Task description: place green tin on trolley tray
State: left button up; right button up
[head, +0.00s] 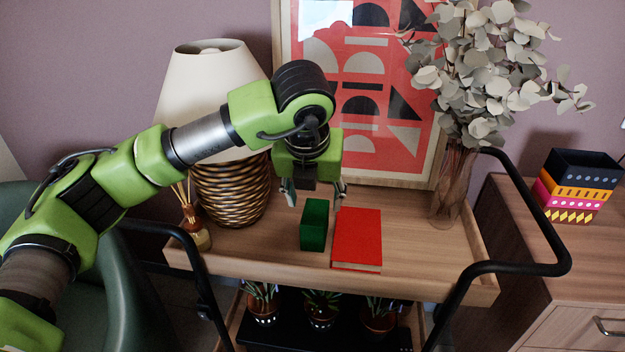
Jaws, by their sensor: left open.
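The green tin (313,225) is a dark green box standing upright on the wooden trolley tray (265,258). It is just left of a red book. My left gripper (312,192) is above and slightly behind the tin, pointing down, with its fingers spread apart. Nothing shows between the fingers, and the tin's top is just below them. Whether a finger touches the tin cannot be told. My right gripper is not in the head view.
The red book (357,238) lies close to the tin. A lamp (230,185), reed diffuser (195,232) and glass vase (453,185) with leafy branches stand on the tray. Black handles (505,268) rise at the sides. The front right of the tray is clear.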

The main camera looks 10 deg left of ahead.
pick_arm(q)
jog(key=v, duration=0.5)
jog(key=shift+s+r+p, duration=0.1)
jog(key=shift+r+p, duration=0.2)
jog(key=shift+r, duration=0.05)
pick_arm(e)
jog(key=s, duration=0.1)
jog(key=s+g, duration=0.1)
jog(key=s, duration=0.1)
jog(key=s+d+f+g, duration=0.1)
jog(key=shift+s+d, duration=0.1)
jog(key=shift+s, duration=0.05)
